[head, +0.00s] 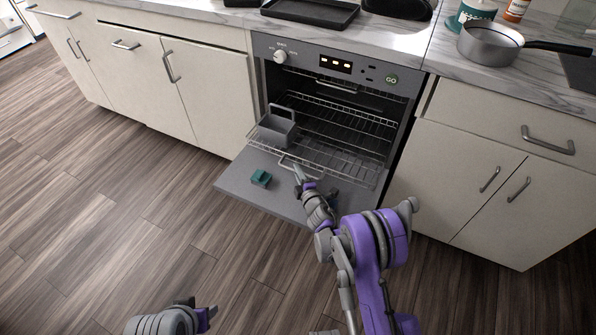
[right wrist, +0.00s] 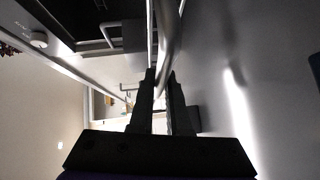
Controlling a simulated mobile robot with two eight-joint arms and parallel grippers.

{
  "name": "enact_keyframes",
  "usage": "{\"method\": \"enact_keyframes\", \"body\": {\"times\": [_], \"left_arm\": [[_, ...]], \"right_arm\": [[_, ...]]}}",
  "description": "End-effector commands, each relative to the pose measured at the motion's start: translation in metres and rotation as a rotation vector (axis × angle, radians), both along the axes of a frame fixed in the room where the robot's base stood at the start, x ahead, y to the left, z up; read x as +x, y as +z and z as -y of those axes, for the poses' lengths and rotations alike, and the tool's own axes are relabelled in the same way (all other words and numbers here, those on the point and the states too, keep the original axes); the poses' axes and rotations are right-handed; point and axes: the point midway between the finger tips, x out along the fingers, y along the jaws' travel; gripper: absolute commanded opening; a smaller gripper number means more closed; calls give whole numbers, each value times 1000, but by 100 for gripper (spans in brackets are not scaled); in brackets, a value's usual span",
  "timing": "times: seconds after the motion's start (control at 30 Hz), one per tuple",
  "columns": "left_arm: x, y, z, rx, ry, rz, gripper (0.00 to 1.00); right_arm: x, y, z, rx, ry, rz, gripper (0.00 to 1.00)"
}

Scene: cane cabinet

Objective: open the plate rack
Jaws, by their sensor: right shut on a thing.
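The plate rack (head: 335,160) is a wire rack low in the grey appliance; its front part reaches out over the lowered door (head: 238,187). A grey basket (head: 276,130) sits at the rack's left side. My right gripper (head: 299,173) is at the front of the rack, by a looped wire handle (head: 285,160). In the right wrist view, the narrow fingers (right wrist: 162,82) are closed around a shiny metal bar (right wrist: 169,40). My left gripper (head: 208,312) is low in the head view, away from the rack; its jaw opening is unclear.
A teal block (head: 261,178) lies on the lowered door, left of my right gripper. Another wire rack (head: 337,86) is higher inside the appliance. Cabinets stand on both sides. A saucepan (head: 489,45) stands on the counter at right. The wooden floor (head: 110,215) at left is clear.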

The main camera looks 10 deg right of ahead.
Motion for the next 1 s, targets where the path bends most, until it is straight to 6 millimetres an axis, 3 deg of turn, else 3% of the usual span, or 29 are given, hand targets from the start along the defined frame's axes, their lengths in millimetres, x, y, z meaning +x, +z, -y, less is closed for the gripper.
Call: {"method": "enact_keyframes", "body": {"times": [0.17,0.2,0.37,0.73,1.0], "left_arm": [[0,0,0,0,0,0,50],[0,0,0,0,0,0,50],[0,0,0,0,0,0,50],[0,1,0,0,0,0,50],[-1,5,0,0,0,1,50]], "right_arm": [[0,0,0,0,1,1,0],[0,0,0,0,1,1,17],[0,0,0,0,1,0,45],[-5,1,1,0,0,0,45],[-52,8,11,0,-1,0,45]]}}
